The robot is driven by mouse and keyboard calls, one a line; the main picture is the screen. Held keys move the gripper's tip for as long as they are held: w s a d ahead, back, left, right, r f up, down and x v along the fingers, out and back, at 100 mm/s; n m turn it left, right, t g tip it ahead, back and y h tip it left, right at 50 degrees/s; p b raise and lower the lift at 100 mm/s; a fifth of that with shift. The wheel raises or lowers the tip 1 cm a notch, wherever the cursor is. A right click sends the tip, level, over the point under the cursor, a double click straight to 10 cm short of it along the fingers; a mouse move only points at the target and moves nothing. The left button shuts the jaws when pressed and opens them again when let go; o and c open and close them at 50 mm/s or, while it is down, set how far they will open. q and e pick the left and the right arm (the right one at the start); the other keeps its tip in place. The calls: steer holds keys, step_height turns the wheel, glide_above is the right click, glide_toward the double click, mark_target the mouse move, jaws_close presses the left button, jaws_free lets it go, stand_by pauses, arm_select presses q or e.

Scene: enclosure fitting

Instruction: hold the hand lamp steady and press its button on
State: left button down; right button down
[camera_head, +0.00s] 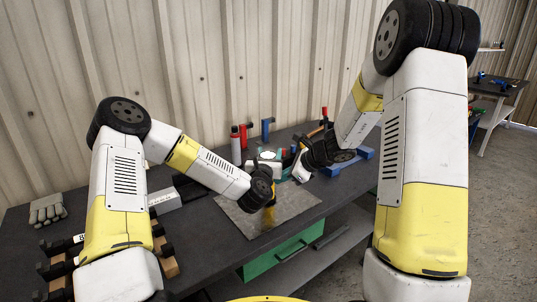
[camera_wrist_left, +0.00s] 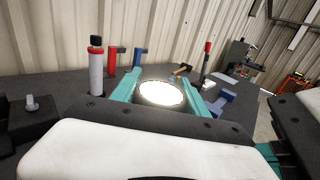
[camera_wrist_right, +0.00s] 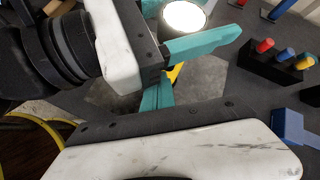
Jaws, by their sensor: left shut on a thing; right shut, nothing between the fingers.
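The hand lamp (camera_wrist_left: 160,94) shows a round, bright white face between the two teal fingers of my left gripper (camera_wrist_left: 162,84), which is shut on it. In the head view the lamp's face (camera_head: 267,155) is small, and my left gripper (camera_head: 258,162) holds it above the work table. In the right wrist view the lamp's face (camera_wrist_right: 184,15) is at the top, with a bit of yellow below it. My right gripper (camera_wrist_right: 157,84) is shut and empty, its teal fingers pointing up close to the lamp. I cannot tell whether it touches the lamp. The button is hidden.
The dark table (camera_head: 195,232) carries a grey metal plate (camera_head: 240,222) below the grippers. Gloves (camera_head: 47,209) lie at the far left.

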arm_select(q)
steer(key=shift+a+f, duration=0.15)
steer(key=shift+f, duration=0.25)
arm_select(e)
steer(key=shift+s+a+r, duration=0.1)
steer(key=shift+a+r, duration=0.25)
steer(key=shift+a, duration=0.15)
arm_select(q)
steer(key=shift+a+r, duration=0.1)
steer(key=shift+a, duration=0.1)
arm_select(e)
steer(key=s+d, duration=0.4)
steer(key=s, duration=0.1)
steer(key=shift+f, duration=0.25)
steer(key=shift+d, duration=0.1)
arm_select(q)
steer(key=shift+c, duration=2.4)
jaws_free()
steer(key=shift+w+r, duration=0.1)
arm_select(e)
steer(key=shift+w, duration=0.1)
